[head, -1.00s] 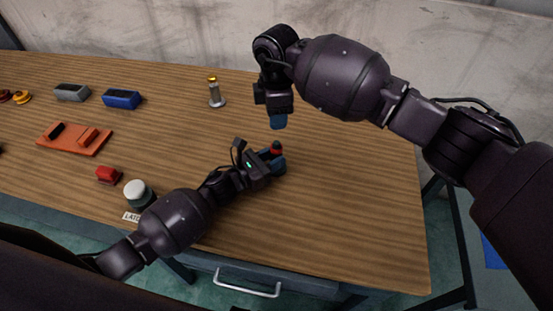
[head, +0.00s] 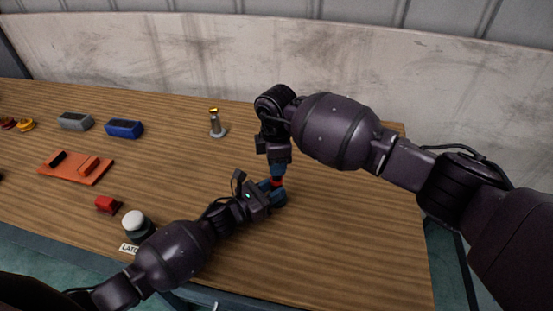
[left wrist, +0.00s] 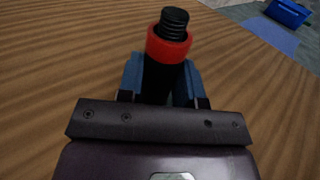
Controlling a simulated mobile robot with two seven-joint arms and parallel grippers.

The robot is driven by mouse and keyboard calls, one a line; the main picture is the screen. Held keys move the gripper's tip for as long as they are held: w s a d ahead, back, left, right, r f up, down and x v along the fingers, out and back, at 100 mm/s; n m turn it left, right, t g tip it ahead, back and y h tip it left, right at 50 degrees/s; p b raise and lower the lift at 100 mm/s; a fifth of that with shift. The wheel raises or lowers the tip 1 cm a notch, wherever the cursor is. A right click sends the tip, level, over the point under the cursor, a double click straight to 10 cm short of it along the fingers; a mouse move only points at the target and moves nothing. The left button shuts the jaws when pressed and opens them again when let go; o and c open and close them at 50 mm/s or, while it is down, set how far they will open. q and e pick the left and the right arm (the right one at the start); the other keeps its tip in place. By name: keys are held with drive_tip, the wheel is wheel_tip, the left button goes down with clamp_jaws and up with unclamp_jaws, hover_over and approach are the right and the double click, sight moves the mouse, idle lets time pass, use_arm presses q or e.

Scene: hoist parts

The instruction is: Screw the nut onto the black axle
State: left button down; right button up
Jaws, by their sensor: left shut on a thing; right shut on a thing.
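The black axle (left wrist: 174,22) stands in my left gripper (head: 277,197), with its threaded top end showing in the left wrist view. A red ring (left wrist: 169,45) sits around the axle just below the thread. The blue fingers are shut on the axle below this ring. In the head view, the red ring (head: 277,183) shows between the two grippers. My right gripper (head: 278,172) points down, its blue fingers shut, directly over the axle. The nut between them is hidden. Whether it touches the axle I cannot tell.
A blue block (head: 124,129), a grey block (head: 75,121), an orange tray (head: 58,174), a red block (head: 107,204) and a white-topped button (head: 135,221) are left. The table's right side is clear.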

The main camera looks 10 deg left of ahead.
drive_tip(key=shift+f, duration=0.9)
drive_tip(key=shift+f, duration=0.55)
idle(0.5)
drive_tip(key=m, duration=0.6)
drive_tip(key=shift+m, duration=0.3)
drive_tip(key=o, duration=0.9)
